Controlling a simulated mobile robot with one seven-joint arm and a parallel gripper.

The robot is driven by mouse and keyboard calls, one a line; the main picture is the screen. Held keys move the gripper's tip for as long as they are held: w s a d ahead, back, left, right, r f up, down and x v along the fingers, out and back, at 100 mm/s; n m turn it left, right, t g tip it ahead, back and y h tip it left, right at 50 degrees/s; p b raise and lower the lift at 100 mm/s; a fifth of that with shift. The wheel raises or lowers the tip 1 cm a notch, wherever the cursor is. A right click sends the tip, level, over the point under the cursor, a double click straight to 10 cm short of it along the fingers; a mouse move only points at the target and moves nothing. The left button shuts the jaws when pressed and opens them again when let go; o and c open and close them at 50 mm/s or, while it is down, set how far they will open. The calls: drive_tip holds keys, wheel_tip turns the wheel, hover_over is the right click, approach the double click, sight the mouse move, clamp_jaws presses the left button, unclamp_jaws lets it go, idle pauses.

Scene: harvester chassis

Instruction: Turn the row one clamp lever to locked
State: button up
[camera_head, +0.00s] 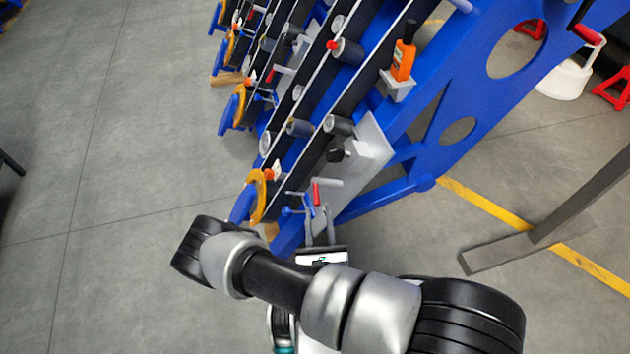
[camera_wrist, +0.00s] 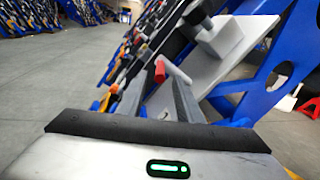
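A lever with a red grip (camera_head: 316,193) sits at the near end of the blue chassis, by a pale grey plate. I take it to be the row one clamp lever, though no label shows. In the wrist view its red end (camera_wrist: 160,71) appears between my finger tips. My gripper (camera_head: 318,212) is just on the near side of the lever. Its two grey fingers (camera_wrist: 159,82) stand apart with nothing seen clamped between them. I cannot tell whether they touch the lever. The lever's base is partly hidden by the fingers.
A blue-and-orange wheel-like part (camera_head: 257,197) is at left. Open grey floor (camera_head: 110,130) lies left of the chassis.

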sight(315, 181)
drive_tip(key=w, duration=0.4)
drive_tip(key=w+b, duration=0.1)
drive_tip(key=w, duration=0.3)
drive_tip(key=w+a, duration=0.1)
drive_tip(key=w, duration=0.3)
drive_tip(key=shift+w+b, duration=0.3)
drive_tip(key=shift+b, duration=0.05)
clamp_jaws()
